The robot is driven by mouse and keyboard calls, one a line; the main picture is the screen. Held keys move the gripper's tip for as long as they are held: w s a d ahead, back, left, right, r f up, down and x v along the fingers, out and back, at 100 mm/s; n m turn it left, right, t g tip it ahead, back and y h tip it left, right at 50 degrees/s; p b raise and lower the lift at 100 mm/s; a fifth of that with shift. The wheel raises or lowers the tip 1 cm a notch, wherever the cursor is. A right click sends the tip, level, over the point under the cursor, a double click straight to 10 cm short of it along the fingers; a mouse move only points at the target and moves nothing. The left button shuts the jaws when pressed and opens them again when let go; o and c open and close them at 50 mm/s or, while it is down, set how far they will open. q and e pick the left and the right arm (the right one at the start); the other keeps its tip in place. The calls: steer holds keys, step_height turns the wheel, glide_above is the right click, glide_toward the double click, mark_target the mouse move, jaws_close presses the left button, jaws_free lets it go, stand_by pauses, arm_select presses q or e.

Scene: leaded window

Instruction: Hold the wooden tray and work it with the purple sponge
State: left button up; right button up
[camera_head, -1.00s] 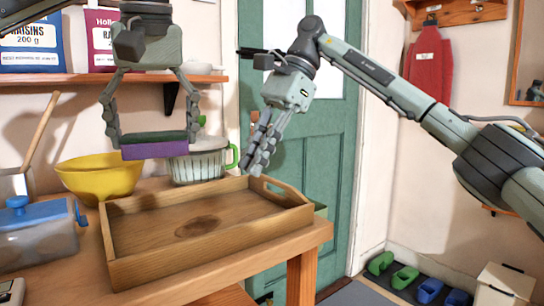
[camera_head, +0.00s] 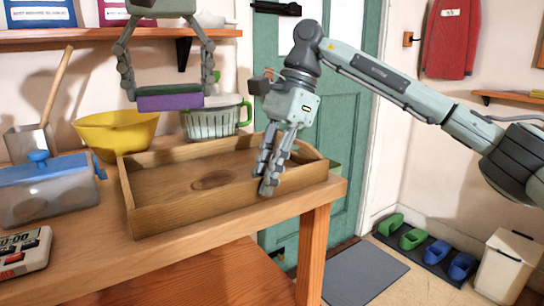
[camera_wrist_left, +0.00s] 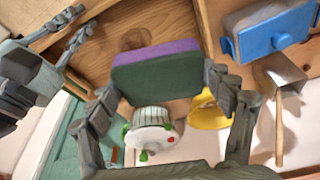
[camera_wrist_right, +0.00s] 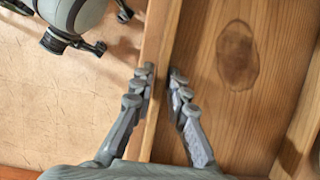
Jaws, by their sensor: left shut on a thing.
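The wooden tray (camera_head: 190,214) lies on the table, with a dark oval mark on its floor; part of it also shows in the left wrist view (camera_wrist_left: 185,25). My left gripper (camera_head: 170,88) is shut on the purple sponge (camera_head: 170,102), which has a dark green layer on top. It holds the sponge above the tray's back wall, clear of the tray. In the right wrist view, the fingers of my right gripper (camera_wrist_right: 161,76) straddle a tray wall (camera_wrist_right: 159,45), one on each side. Whether they press on the wall I cannot tell.
A yellow bowl (camera_head: 115,135) and a white ribbed colander (camera_head: 208,123) with green handles stand behind the tray. A blue-lidded box (camera_head: 45,195) and a timer (camera_head: 22,252) are at the left. A shelf (camera_head: 60,39) runs above. Table is bare in front of the tray.

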stand_by(0.3)
stand_by(0.8)
arm_select(q)
steer(key=w+d+f+m+h, duration=0.3)
steer(key=w+d+f+m, duration=0.4)
steer(key=w+d+m, duration=0.15)
glide_above(234, 173)
steer(key=shift+m, duration=0.25)
steer(key=shift+s+a+f, duration=0.1)
steer(key=shift+s+f, duration=0.1)
steer(key=shift+f, duration=1.45)
steer(key=shift+s+a+f, duration=0.1)
steer(key=shift+s+f, duration=0.05)
steer(key=shift+f, duration=1.5)
steer(key=shift+f, duration=1.05)
